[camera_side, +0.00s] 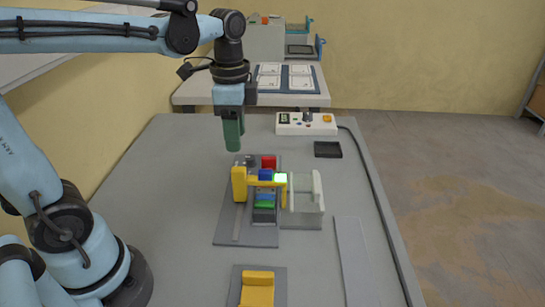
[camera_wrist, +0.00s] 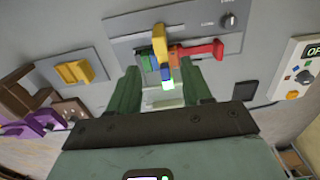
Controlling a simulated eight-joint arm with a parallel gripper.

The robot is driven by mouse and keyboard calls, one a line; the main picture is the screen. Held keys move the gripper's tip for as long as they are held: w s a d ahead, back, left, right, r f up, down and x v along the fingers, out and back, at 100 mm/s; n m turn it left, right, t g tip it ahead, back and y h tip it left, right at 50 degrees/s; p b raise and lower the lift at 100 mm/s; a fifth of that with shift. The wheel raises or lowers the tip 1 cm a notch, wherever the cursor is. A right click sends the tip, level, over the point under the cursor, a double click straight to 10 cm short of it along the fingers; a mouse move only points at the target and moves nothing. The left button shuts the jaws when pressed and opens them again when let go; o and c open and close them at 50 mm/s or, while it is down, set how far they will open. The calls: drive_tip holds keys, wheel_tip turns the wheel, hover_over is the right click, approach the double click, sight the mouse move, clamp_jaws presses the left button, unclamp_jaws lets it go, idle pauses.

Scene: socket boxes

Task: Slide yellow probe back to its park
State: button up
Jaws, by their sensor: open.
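The yellow probe (camera_side: 238,186) shows in the side view as an upright yellow block with a yellow bar reaching right across the socket base (camera_side: 231,233). Red, blue and green blocks sit around the bar, and a bright green light glows near its right end. My gripper (camera_side: 233,148) has green fingers pointing down and hangs above and behind the probe, apart from it. In the wrist view my gripper (camera_wrist: 161,80) is open, with nothing held between the fingers. A yellow-orange upright (camera_wrist: 160,42) and the green light show beyond them; I cannot tell which part of the probe this is.
A yellow block (camera_side: 257,289) sits on a plate at the front. A control box (camera_side: 306,123) and a black tray (camera_side: 327,149) lie toward the back right. The table's left side is clear.

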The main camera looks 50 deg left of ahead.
sight(238, 169)
wheel_tip(238, 169, down, 12)
drive_tip(key=shift+r, duration=0.1)
idle(0.5)
drive_tip(key=shift+c, duration=0.5)
clamp_jaws()
